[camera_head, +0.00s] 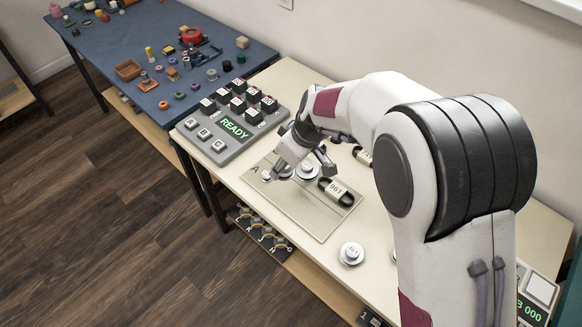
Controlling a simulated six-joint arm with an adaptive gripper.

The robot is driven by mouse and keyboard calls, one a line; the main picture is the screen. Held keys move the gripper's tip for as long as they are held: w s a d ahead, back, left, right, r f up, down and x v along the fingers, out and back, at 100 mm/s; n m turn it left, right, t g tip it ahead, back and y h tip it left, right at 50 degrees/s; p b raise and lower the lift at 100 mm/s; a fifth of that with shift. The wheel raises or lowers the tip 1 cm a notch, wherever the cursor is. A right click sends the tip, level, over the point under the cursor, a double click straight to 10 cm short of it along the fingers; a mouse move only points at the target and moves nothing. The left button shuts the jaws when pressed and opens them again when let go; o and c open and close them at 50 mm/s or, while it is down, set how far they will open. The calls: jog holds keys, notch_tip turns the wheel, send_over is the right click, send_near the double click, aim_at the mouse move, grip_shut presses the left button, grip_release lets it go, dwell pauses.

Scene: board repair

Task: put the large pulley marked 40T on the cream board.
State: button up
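The cream board (308,222) lies on the table, with a letter A at its far left corner. Several pale round pulleys sit on its far part, including a small one (267,175) and a larger one (307,171). A black belt marked 96T (337,190) lies on its right side. A large silver pulley (351,253) with a label lies on the table in front of the board; its label may read 40T but is too small to be sure. My gripper (303,163) is over the board's far edge, fingers apart around or above the larger pulley; contact is unclear.
A grey button console reading READY (236,129) stands left of the board. Another belt (362,156) lies behind it. My arm hides much of the table's right side, where a display box (533,298) shows. A blue table (130,45) holds many small parts.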

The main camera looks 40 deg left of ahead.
jog(key=shift+w+m, duration=0.15)
jog(key=shift+m, duration=0.35)
jog(key=shift+f, duration=0.15)
send_near(281, 190)
jog(key=shift+x, duration=2.6)
jog(key=shift+a+f, duration=0.15)
jog(key=shift+f, duration=0.3)
jog(key=o, duration=1.1)
jog(key=shift+o, duration=0.2)
jog(key=shift+r, duration=0.1)
